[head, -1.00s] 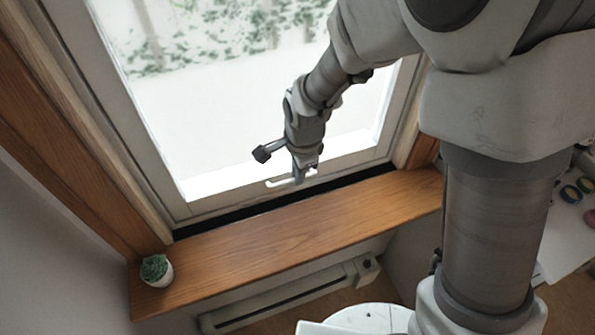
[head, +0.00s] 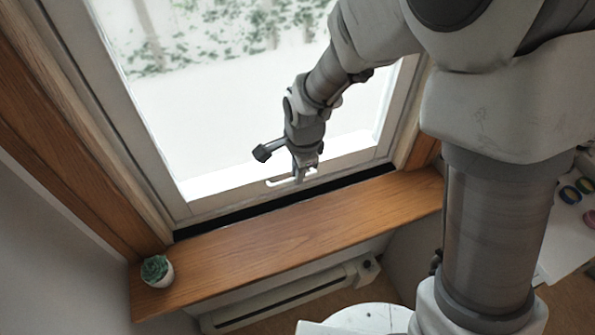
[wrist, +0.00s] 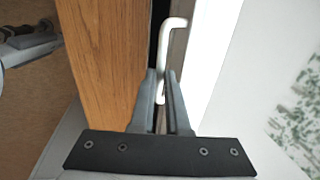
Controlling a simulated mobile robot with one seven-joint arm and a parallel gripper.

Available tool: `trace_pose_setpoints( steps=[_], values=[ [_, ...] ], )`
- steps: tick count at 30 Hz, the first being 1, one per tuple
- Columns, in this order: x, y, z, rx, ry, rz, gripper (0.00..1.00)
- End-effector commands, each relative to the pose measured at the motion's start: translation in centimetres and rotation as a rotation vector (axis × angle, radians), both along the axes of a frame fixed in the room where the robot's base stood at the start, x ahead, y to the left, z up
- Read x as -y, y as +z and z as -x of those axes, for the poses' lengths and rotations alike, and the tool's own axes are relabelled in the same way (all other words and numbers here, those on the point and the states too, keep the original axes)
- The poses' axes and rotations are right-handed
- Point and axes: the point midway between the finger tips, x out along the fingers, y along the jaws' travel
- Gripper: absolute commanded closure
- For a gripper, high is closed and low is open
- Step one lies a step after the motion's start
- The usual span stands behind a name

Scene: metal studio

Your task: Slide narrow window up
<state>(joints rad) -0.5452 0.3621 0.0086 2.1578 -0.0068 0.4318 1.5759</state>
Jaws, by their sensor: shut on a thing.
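The narrow window (head: 235,190) has a pale frame and bright glass, and stands behind a wooden sill. A dark gap shows between its bottom rail and the sill. A white handle (head: 279,181) is fixed on the bottom rail; it also shows in the wrist view (wrist: 170,50) as a bent white bar. My gripper (head: 298,178) is at the right part of this handle. In the wrist view my gripper (wrist: 160,88) has its two grey fingers around the handle's lower part, shut on it. The fingers hide some of the handle.
A small potted succulent (head: 157,270) stands on the left end of the wooden sill (head: 290,233). A radiator (head: 290,297) is below the sill. The sill is otherwise clear. Part of a white table with coloured rings (head: 570,194) is at the far right.

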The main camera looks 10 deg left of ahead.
Motion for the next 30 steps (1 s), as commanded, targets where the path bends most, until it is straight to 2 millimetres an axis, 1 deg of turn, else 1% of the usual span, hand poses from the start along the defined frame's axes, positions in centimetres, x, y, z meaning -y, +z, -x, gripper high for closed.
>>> trace_pose_setpoints(
  steps=[1, 5, 8, 15, 21, 24, 27, 30],
  values=[
    [-0.1, 1.2, -0.1, 0.005, 0.000, -0.003, 1.00],
    [-0.1, 3.9, -0.1, 0.006, 0.001, -0.004, 1.00],
    [-0.1, 6.8, -0.2, 0.007, 0.001, -0.004, 1.00],
    [-0.2, 14.7, -0.2, 0.007, 0.001, -0.005, 1.00],
    [-0.1, 20.6, -0.2, 0.008, 0.000, -0.005, 1.00],
    [-0.1, 23.1, -0.2, 0.008, 0.000, -0.005, 1.00],
    [-0.1, 25.1, -0.2, 0.007, 0.000, -0.004, 1.00],
    [-0.1, 26.6, -0.2, 0.007, 0.000, -0.004, 1.00]
  ],
)
